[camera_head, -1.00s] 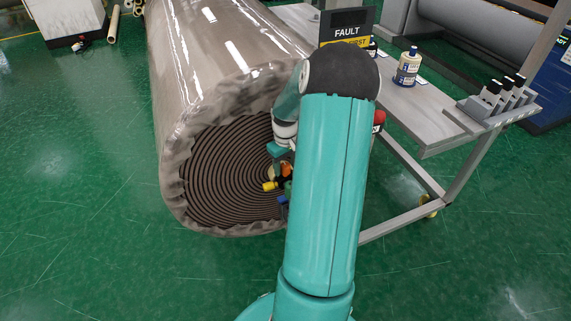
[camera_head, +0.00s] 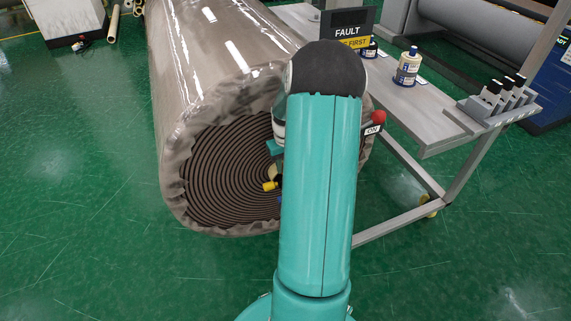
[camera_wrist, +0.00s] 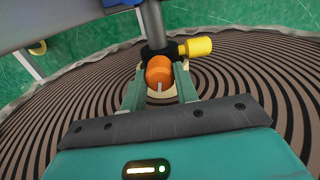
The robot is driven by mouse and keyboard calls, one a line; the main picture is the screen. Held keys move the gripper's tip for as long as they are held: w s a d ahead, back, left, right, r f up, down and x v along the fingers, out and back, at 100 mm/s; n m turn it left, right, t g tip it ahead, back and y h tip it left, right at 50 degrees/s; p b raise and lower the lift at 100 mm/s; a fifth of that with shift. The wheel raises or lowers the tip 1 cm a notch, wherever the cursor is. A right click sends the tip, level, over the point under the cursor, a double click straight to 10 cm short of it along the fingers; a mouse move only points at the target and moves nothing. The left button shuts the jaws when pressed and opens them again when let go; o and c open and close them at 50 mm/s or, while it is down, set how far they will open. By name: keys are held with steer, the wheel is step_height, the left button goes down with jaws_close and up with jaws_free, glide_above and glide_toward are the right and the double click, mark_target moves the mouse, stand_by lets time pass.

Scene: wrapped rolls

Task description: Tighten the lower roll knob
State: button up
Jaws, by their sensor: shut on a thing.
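In the wrist view my gripper (camera_wrist: 160,78) has its two green fingers on either side of an orange knob (camera_wrist: 158,66) and is shut on it. A pale line shows on the knob's near side. The knob sits on a dark collar around a grey rod (camera_wrist: 153,22), in front of the roll's spiral end (camera_wrist: 285,90). A yellow knob (camera_wrist: 197,46) sticks out to the right of the collar. In the head view the yellow knob (camera_head: 270,185) shows just left of my arm. My arm hides the orange knob and the fingers there.
The large wrapped roll (camera_head: 222,55) lies behind my arm. At right stands a grey table (camera_head: 425,112) with a FAULT sign (camera_head: 347,30) and bottles (camera_head: 407,66). A red knob (camera_head: 379,117) with an ON label is close to my arm. Green floor is clear at left.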

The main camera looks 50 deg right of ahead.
steer(key=m, duration=0.7)
steer(key=shift+r, duration=0.1)
stand_by(0.4)
steer(key=o, duration=1)
step_height(320, 180, up, 14)
steer(key=shift+f, duration=0.1)
